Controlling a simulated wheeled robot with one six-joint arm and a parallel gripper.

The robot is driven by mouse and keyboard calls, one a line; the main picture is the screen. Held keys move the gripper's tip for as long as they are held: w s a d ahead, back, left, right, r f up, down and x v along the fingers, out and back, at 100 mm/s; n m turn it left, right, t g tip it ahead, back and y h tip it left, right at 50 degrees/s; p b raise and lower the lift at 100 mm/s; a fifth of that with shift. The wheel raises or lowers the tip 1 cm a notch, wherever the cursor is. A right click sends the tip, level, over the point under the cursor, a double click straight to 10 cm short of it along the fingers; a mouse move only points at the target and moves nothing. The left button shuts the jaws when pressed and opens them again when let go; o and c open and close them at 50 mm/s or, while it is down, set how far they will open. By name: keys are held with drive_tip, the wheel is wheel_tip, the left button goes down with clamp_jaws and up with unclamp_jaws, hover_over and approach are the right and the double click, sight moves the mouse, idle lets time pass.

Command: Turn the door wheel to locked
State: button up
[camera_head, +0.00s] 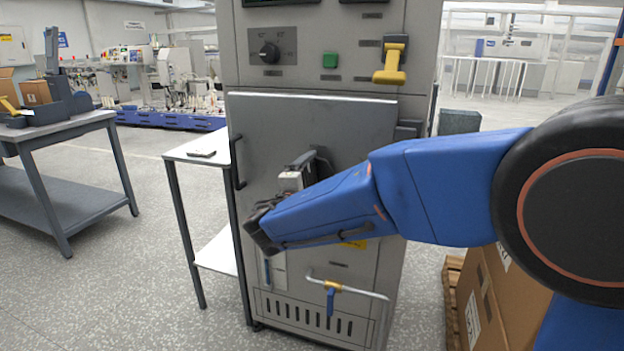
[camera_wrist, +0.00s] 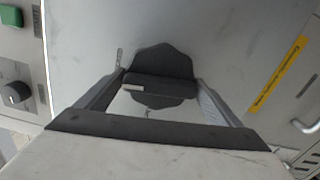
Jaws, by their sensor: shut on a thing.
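The door wheel is a dark, lobed handle with a raised bar across it (camera_wrist: 160,62), on the grey cabinet door (camera_head: 275,118). In the head view the wheel (camera_head: 323,160) is partly hidden by my gripper (camera_head: 301,165). In the wrist view my gripper (camera_wrist: 160,86) has one finger at each side of the wheel's bar and is shut on it. The bar lies nearly level across that view, with a pale mark near its left end. I cannot read a locked mark. The door looks closed.
Above the door are a black knob (camera_head: 269,53), a green button (camera_head: 330,60) and a yellow-handled lever (camera_head: 391,62). A pipe with a blue-handled valve (camera_head: 331,300) is below. A small table (camera_head: 185,152) stands left; cardboard boxes (camera_head: 507,300) stand right.

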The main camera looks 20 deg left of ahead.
drive_tip(key=shift+m, duration=0.8)
drive_tip(key=o, duration=0.9)
drive_tip(key=s, duration=1.7)
drive_tip(key=shift+s+a, duration=0.2)
drive_tip(key=shift+d, duration=0.1)
